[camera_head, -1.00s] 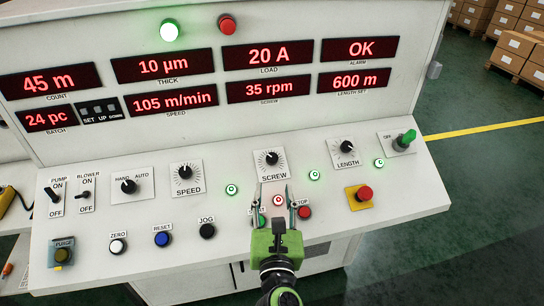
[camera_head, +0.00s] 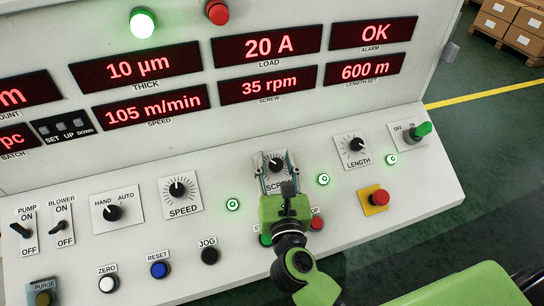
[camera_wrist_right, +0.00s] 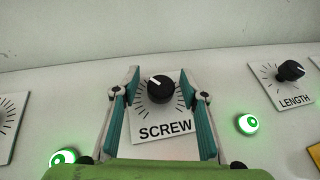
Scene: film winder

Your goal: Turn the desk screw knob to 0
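The black SCREW knob (camera_head: 275,163) sits on a white dial plate on the sloped desk. In the right wrist view the knob (camera_wrist_right: 160,90) has its white pointer mark toward the upper left of the scale. My right gripper (camera_head: 276,172) is open at the plate. In the right wrist view its two fingers (camera_wrist_right: 160,75) stand left and right of the knob, with gaps visible on both sides. The SCREW display (camera_head: 268,84) reads 35 rpm. My left gripper is not in view.
The LENGTH knob (camera_head: 357,144) is to the right and the SPEED knob (camera_head: 177,189) to the left. Lit green buttons (camera_head: 233,204) (camera_head: 323,179) flank the plate. A red mushroom button (camera_head: 380,197) is at lower right. My arm partly covers the buttons below the plate.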

